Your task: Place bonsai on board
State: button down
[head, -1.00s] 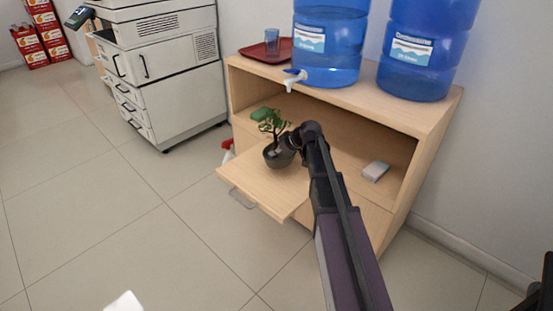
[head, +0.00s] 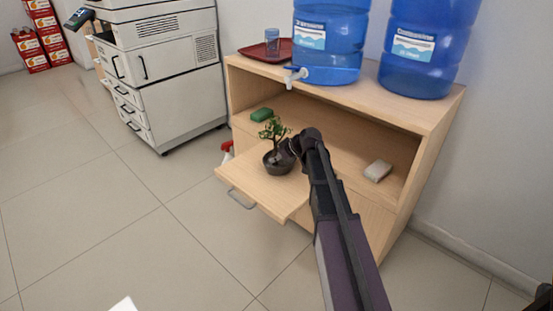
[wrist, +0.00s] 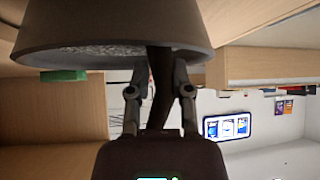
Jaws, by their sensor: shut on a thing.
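The bonsai, with green leaves and a dark round pot (head: 278,162), is at the pull-out wooden board (head: 258,188) of the cabinet, over its middle. It stands upright, and its pot looks to be at the board's surface; I cannot tell for sure whether it touches. My gripper (head: 294,147) reaches in from the right and is shut on the bonsai. In the wrist view the two fingers (wrist: 160,90) are on either side of the dark trunk, with the grey pot (wrist: 110,30) filling the top of the picture.
A green block (head: 262,114) and a pale block (head: 377,171) lie on the cabinet shelf behind. Two blue water bottles (head: 327,45) and a red tray (head: 268,51) with a glass stand on top. A printer (head: 175,75) is at the left. The board's front left is bare.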

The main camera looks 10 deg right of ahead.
jog(key=shift+f, duration=0.15)
jog(key=c, duration=0.5)
grip_release()
jog(key=shift+c, duration=0.2)
jog(key=shift+r, duration=0.2)
jog(key=shift+s+d+r+p, duration=0.2)
jog(key=shift+s+r+p, duration=0.05)
jog(key=shift+r+p, duration=0.2)
jog(key=p+v, duration=0.7)
jog(key=v, duration=0.4)
jog(key=shift+f+p, duration=0.15)
jog(key=shift+p, duration=0.2)
